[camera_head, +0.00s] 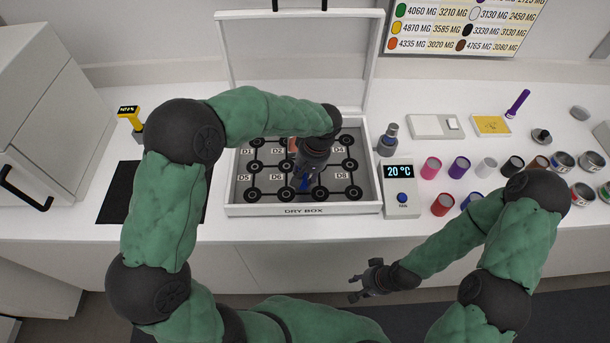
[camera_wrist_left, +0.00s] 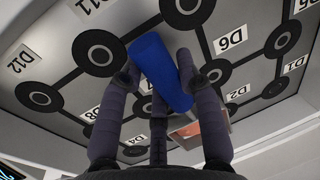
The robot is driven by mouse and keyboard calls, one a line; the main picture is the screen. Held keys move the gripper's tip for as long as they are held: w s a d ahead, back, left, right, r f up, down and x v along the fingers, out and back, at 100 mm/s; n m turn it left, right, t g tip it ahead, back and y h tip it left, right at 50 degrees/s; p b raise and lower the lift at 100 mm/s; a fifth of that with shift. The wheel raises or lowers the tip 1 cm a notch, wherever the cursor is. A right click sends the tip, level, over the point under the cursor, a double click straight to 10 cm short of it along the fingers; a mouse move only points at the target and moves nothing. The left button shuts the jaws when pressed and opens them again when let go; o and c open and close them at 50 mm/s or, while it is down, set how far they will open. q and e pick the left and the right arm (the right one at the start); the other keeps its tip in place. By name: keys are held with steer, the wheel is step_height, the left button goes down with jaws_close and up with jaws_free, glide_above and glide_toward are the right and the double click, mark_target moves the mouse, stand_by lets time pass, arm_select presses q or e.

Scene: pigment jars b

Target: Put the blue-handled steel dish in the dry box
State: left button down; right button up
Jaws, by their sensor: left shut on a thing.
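The dry box (camera_head: 250,211) stands open on the counter, its lid raised at the back and its floor marked with labelled round spots. My left gripper (camera_head: 304,180) is inside the box's outline, pointing down. It is shut on the blue handle (camera_head: 304,185) of the dish. In the left wrist view the blue handle (camera_wrist_left: 158,72) lies tilted between the fingers, close over the box floor. My right gripper (camera_head: 368,281) is open and empty in front of the counter.
A temperature display (camera_head: 402,185) and a grey bottle (camera_head: 388,139) stand right of the box. Several coloured jars (camera_head: 459,167) crowd the right counter. A black mat (camera_head: 116,195) lies left of the box.

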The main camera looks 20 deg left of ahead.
arm_select(q)
steer(key=shift+f, duration=0.15)
stand_by(0.3)
steer(key=c, duration=0.8)
jaws_free()
steer(key=shift+r+p, duration=1.8)
steer(key=shift+r, duration=1.15)
